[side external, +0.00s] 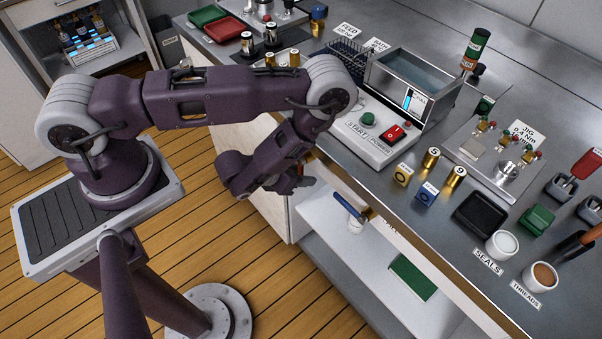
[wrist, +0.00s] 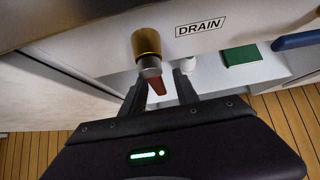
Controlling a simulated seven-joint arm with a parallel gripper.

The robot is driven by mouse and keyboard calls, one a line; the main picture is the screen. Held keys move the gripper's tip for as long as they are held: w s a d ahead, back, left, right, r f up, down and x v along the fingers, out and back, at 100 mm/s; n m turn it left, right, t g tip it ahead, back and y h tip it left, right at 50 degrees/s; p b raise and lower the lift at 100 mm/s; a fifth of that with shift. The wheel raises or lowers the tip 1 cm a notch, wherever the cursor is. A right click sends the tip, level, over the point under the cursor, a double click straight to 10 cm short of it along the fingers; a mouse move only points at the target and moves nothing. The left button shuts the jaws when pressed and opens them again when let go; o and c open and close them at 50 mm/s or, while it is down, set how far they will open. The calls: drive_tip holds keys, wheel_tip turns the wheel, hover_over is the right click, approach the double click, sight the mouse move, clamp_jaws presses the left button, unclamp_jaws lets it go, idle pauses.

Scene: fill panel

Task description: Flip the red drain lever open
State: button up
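The drain valve shows in the wrist view as a brass fitting (wrist: 146,43) under the bench edge, left of the DRAIN label (wrist: 199,27). Its red lever (wrist: 157,86) hangs below the fitting and points down toward my gripper. My gripper (wrist: 160,88) has its two dark fingers apart, one to each side of the red lever in the picture. I cannot tell whether either finger touches the lever. In the side external view my gripper (side external: 305,178) is low beside the bench front, and my arm largely hides the drain valve.
A blue lever (side external: 349,214) with a brass fitting sits farther along the bench front. A green pad (side external: 412,278) lies on the white lower shelf (side external: 370,262). The bench edge overhangs close to my gripper. The wooden floor in front is clear.

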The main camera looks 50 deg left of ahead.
drive_tip(key=shift+a+r+m+y, duration=0.1)
drive_tip(key=shift+a+m+y, duration=0.25)
drive_tip(key=shift+y, duration=0.25)
drive_tip(key=shift+a+m+y, duration=0.2)
drive_tip(key=shift+m+y, duration=0.15)
drive_tip(key=shift+y, duration=0.25)
drive_tip(key=s+a+r+n+g+y, duration=0.1)
drive_tip(key=s+r+n+g, duration=0.2)
drive_tip(key=r+n, duration=0.4)
drive_tip(key=s+a+r+n+g+y, duration=0.1)
drive_tip(key=s+r+n+g+y, duration=0.1)
drive_tip(key=s+r+n, duration=0.3)
drive_tip(key=s+a+r+n+g+y, duration=0.1)
drive_tip(key=s+r+n+g, duration=0.2)
drive_tip(key=r+n, duration=0.8)
wheel_tip(320, 180, up, 6)
drive_tip(key=shift+s+g+y, duration=0.3)
drive_tip(key=shift+s+g, duration=0.1)
drive_tip(key=shift+s, duration=0.25)
drive_tip(key=shift+a, duration=0.1)
